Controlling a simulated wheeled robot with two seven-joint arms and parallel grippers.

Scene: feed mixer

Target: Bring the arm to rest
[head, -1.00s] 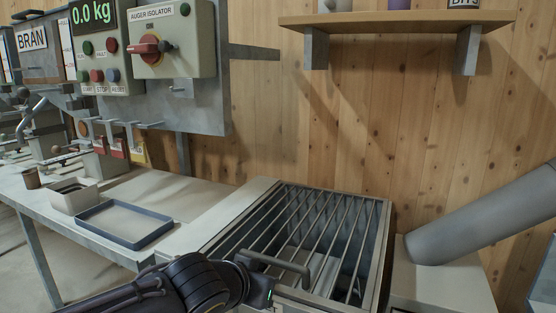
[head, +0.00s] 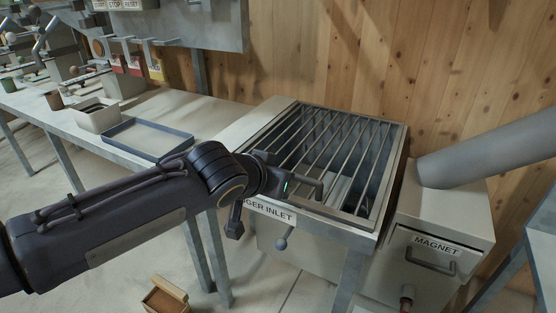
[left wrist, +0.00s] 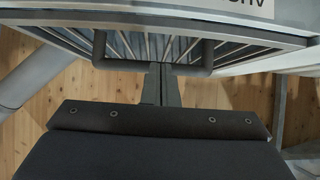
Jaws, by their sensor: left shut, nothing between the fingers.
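My left arm reaches in from the left in the head view, and its dark gripper (head: 276,182) with a green light is beside the handle (head: 312,188) of the barred grate (head: 325,140) over the auger inlet. In the left wrist view the two grey fingers (left wrist: 161,78) are together with nothing held between them. Their tips overlap the handle (left wrist: 190,69) in that view; I cannot tell whether they touch it. The gripper body hides part of the handle in the head view. My right gripper is in neither view.
A blue-grey tray (head: 150,141) and a small bin (head: 98,122) stand on the bench to the left. The magnet box (head: 440,225) and a grey pipe (head: 490,148) are at the right. A wooden box (head: 165,297) is on the floor below my arm.

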